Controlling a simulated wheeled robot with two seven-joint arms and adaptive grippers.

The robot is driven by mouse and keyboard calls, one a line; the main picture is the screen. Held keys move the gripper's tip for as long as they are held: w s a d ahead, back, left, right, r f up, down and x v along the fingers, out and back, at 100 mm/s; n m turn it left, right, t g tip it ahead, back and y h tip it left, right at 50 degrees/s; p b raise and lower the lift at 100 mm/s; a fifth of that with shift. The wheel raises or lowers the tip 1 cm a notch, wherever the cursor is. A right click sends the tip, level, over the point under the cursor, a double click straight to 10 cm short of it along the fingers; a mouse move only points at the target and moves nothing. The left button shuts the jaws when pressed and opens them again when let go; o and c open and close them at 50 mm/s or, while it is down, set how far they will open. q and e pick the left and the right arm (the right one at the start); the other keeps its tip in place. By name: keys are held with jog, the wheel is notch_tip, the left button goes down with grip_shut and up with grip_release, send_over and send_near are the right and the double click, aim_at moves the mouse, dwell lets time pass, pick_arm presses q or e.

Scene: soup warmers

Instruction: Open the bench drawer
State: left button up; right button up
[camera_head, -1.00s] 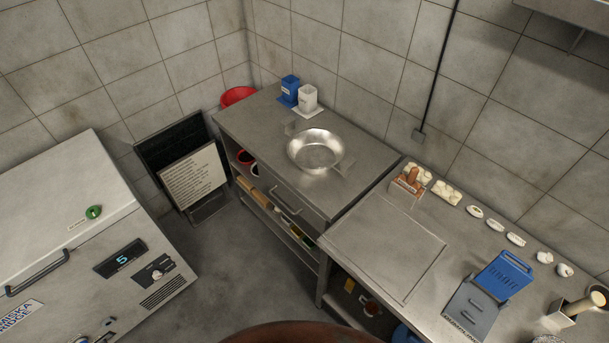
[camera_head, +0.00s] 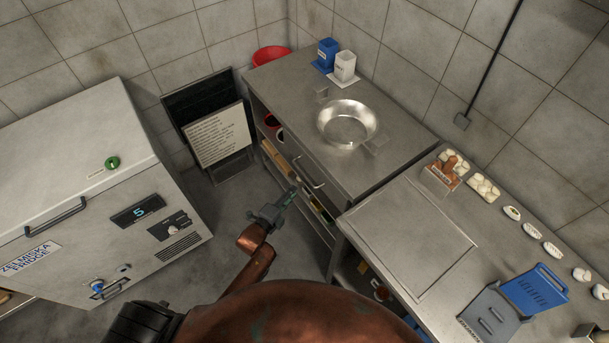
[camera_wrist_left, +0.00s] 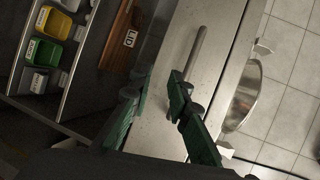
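The bench drawer (camera_head: 325,185) is in the front of the steel bench, just under its top, and looks shut. Its bar handle (camera_head: 308,173) sticks out from the front; the handle also shows in the left wrist view (camera_wrist_left: 198,50). My left gripper (camera_head: 287,198) is in front of the bench, close to the drawer. In the left wrist view its green fingers (camera_wrist_left: 155,84) are apart with nothing between them. The handle lies just beyond the right finger's tip; I cannot tell whether they touch. My right gripper is in neither view.
A metal pan (camera_head: 347,123) and blue (camera_head: 327,53) and white (camera_head: 344,66) containers stand on the bench. Open shelves below hold a wooden board (camera_wrist_left: 122,35) and coloured bins (camera_wrist_left: 47,52). A fridge (camera_head: 90,190) stands left; a second counter (camera_head: 400,235) adjoins right.

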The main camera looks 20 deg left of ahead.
aim_at(304, 174)
pick_arm(q)
jog(key=shift+m+t, duration=0.3)
jog(key=shift+m, duration=0.4)
jog(key=shift+w+d+r+b, duration=0.3)
jog(key=shift+w+d+r, duration=0.15)
jog(key=shift+w, duration=1)
jog(key=shift+w+d+r+b, duration=0.25)
jog(key=shift+w+d+r, duration=0.25)
jog(key=shift+w, duration=0.9)
jog(key=shift+w+d+r+b, duration=0.3)
jog(key=shift+w+d, duration=0.25)
jog(key=shift+w, duration=0.9)
jog(key=shift+c, duration=0.2)
grip_shut()
